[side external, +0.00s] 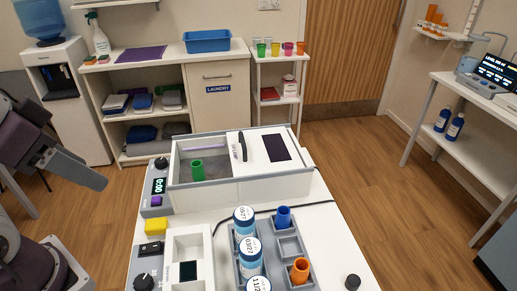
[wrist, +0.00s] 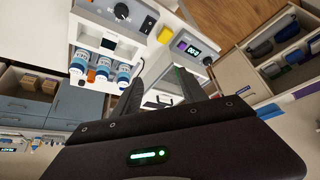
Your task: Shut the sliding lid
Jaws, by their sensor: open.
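In the side external view, a white box (side external: 255,188) stands on the white table with its left part open. The sliding lid (side external: 262,165), white with a dark panel and a black handle (side external: 241,147), covers the right part. A green cup (side external: 197,171) stands inside the open part. My gripper, seen in the wrist view (wrist: 161,84), is open with nothing visible between its fingers. In the side view my arm is at the left edge, apart from the box and lid. In the wrist view my fingers and gripper body hide much of the box.
A grey rack (side external: 262,262) with blue-and-white capped containers, a blue cup (side external: 283,216) and an orange cup (side external: 299,270) stands in front of the box. A yellow block (side external: 156,227) and a switch unit (side external: 150,262) sit front left. A cable runs across the table.

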